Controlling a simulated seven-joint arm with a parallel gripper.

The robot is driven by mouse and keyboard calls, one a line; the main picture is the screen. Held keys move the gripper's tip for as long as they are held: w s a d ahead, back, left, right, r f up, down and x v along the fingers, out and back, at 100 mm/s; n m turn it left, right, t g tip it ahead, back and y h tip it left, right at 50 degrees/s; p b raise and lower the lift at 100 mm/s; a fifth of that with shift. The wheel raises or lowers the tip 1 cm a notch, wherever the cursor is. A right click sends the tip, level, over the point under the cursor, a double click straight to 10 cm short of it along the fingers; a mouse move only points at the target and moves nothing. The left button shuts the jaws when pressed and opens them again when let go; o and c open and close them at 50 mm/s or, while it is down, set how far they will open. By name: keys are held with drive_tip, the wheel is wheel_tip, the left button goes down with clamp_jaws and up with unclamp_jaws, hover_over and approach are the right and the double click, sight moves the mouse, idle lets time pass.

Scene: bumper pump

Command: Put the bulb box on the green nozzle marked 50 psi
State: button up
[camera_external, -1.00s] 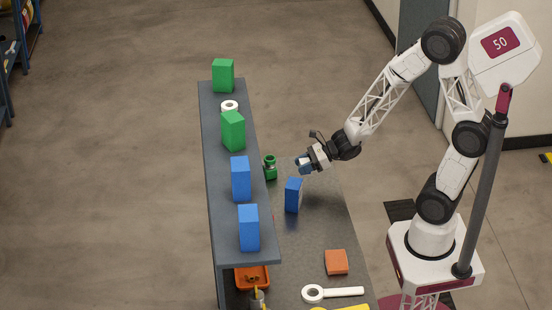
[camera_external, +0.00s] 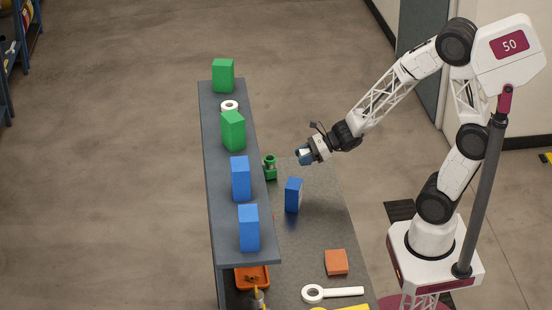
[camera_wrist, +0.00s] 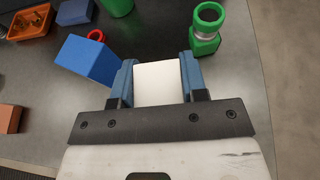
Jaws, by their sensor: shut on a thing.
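My gripper (camera_external: 304,155) is above the far part of the workbench, and its blue fingers also show in the wrist view (camera_wrist: 158,80). It is shut on a plain white box (camera_wrist: 158,83), which I take to be the bulb box. A green nozzle (camera_external: 270,168) stands on the bench left of and below my gripper, beside the shelf. In the wrist view the green nozzle (camera_wrist: 205,30), with its round open top, is ahead and right of the held box, apart from it. No psi marking is readable.
A blue box (camera_external: 293,195) stands on the bench close to my gripper. A red ring (camera_wrist: 96,35) shows behind it. The raised shelf (camera_external: 226,180) carries green and blue boxes. An orange block (camera_external: 336,262), a white ring-ended tool (camera_external: 332,293) and an orange bin (camera_external: 252,278) are nearer.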

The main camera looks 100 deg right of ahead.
wheel_tip(320, 180, up, 7)
drive_tip(key=m+h, duration=0.1)
hover_over(268, 158)
drive_tip(key=shift+w, duration=0.1)
drive_tip(key=shift+f, duration=1.95)
drive_tip(key=shift+f, duration=2)
drive_tip(key=shift+f, duration=0.15)
